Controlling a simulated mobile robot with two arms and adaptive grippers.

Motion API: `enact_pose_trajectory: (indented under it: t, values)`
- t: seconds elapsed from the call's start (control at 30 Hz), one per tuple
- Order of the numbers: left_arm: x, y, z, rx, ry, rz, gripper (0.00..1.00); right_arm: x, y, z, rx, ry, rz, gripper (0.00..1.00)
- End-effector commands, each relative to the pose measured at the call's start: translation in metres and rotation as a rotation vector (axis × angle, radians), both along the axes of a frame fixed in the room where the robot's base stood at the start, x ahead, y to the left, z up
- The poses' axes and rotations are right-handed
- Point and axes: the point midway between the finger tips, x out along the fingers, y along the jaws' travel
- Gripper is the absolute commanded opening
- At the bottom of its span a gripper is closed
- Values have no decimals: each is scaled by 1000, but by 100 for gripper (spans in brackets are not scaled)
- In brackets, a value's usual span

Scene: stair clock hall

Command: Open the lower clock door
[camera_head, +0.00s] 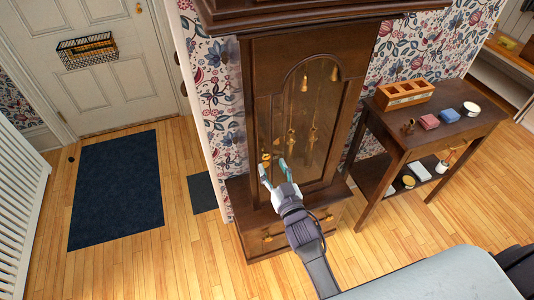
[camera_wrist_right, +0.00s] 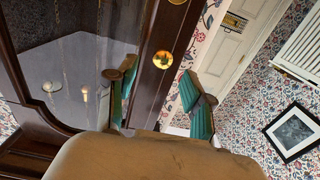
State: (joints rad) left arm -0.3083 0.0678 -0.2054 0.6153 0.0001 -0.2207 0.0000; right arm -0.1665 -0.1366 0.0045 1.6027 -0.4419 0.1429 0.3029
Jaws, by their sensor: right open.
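The tall brown wooden clock (camera_head: 262,90) stands against the papered wall. Its lower door (camera_head: 318,125) has an arched glass pane with brass weights behind it and looks closed. A round brass knob (camera_head: 266,157) sits on the door's left side; in the right wrist view the knob (camera_wrist_right: 162,59) shows on the dark wooden frame, beyond and between the fingers. My right gripper (camera_head: 275,168) is open and empty, just in front of the door near the knob. Its teal-padded fingers (camera_wrist_right: 160,98) straddle the knob's line of view; contact cannot be told. My left gripper is not in view.
A wooden side table (camera_head: 440,130) with small boxes and an orange tray (camera_head: 403,95) stands right of the clock. The clock's base (camera_head: 255,240) juts out below the door. A dark blue mat (camera_head: 118,190) lies left, before a white door (camera_head: 90,50).

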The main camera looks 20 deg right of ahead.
Motion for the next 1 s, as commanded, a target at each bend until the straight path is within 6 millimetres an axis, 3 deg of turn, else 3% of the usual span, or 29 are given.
enact_pose_trajectory:
  t: [0.1,0.3,0.7,1.0]
  values:
    - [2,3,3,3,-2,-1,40,24,1,1,2,-1,0,52]
    - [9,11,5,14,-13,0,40,48,2,0,1,0,0,52]
    - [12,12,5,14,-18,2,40,55,2,0,1,1,0,52]
    - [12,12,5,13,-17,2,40,55,2,0,1,1,0,2]
